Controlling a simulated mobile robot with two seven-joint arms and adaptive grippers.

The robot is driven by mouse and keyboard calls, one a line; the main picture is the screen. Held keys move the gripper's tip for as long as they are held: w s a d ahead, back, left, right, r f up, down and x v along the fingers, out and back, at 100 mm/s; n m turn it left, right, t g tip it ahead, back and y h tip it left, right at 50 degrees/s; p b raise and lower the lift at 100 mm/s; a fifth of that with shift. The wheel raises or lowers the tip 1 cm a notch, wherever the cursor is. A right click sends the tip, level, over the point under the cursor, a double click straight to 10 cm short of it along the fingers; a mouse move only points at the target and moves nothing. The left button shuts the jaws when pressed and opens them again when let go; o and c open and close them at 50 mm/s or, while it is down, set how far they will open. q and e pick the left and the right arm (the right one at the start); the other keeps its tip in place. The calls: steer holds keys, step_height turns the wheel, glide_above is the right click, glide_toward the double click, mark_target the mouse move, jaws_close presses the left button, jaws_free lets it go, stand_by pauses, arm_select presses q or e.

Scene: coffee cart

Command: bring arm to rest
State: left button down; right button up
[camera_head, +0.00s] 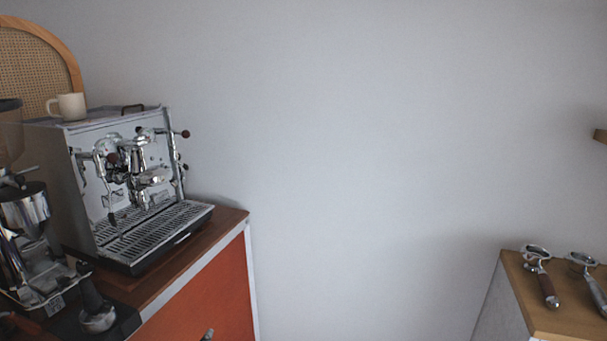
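Neither of my grippers and neither of my arms shows in the head view. Whether they are open or shut, or hold anything, is hidden. The silver espresso machine (140,178) stands on the wooden top of an orange cart (205,300) at the left. A cream mug (70,106) sits on top of the machine.
A grinder (28,245) stands at the lower left, with a tamper (96,312) beside it. Two portafilters, a nearer-left one (545,282) and one farther right (587,275), lie on a wooden counter (550,322) at the right. A bare wall (370,140) lies between.

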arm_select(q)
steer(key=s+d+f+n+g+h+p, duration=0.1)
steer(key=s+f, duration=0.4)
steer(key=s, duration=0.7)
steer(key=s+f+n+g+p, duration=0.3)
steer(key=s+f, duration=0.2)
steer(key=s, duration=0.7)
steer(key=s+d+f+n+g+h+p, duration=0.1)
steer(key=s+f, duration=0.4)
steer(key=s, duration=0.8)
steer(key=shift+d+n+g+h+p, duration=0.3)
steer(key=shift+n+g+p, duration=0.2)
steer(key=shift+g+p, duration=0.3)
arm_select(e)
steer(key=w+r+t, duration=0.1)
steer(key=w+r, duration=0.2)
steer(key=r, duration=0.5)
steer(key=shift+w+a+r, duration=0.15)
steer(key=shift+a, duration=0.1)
